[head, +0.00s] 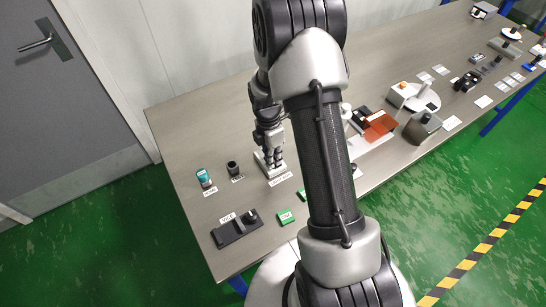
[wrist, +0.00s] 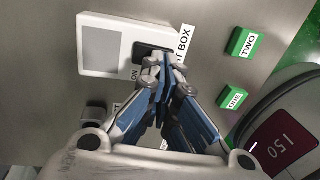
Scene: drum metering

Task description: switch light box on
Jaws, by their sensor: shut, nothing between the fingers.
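The light box (wrist: 103,48) is a white flat box with a grey panel and a dark switch (wrist: 142,50) at one end, beside a label reading "BOX". "ON" is printed next to the switch. My gripper (wrist: 153,62) is shut and empty, its fingertips at the dark switch; I cannot tell whether they touch it. The fingers hide part of the switch and label. In the head view the light box (head: 261,163) lies on the grey table, and my gripper (head: 271,160) points down over it.
Green blocks labelled TWO (wrist: 241,43) and ONE (wrist: 232,97) lie to the right. More equipment stands along the table's far right.

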